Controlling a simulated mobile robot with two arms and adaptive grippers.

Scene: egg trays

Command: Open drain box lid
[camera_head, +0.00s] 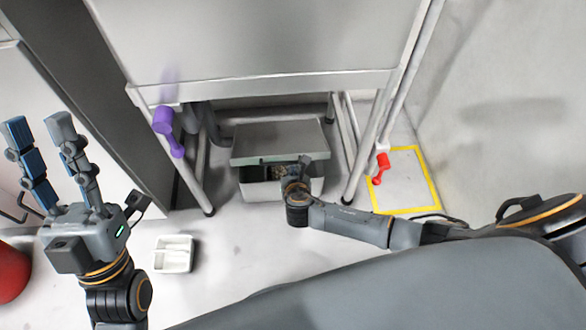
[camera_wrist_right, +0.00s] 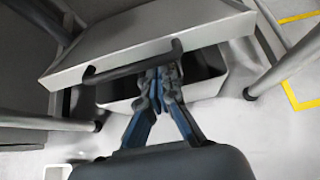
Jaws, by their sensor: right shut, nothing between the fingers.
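The drain box (camera_head: 312,188) is a grey box on the floor under the sink. Its lid (camera_head: 280,139) is partly raised, with a dark gap and the inside showing under its front edge. In the right wrist view the lid (camera_wrist_right: 130,40) carries a dark bar handle (camera_wrist_right: 110,71). My right gripper (camera_head: 304,163) is at the front of the box. In its wrist view the fingertips (camera_wrist_right: 160,72) are together, right by the handle and the lid's front edge; contact is unclear. My left gripper (camera_head: 37,122) is open and empty, raised at the left, far from the box.
Table legs (camera_head: 360,165) stand on both sides of the box. A purple handle (camera_head: 164,122) and a red handle (camera_head: 381,166) are at the sides. A white divided tray (camera_head: 174,254) lies on the floor. A yellow-outlined square (camera_head: 412,172) is at right.

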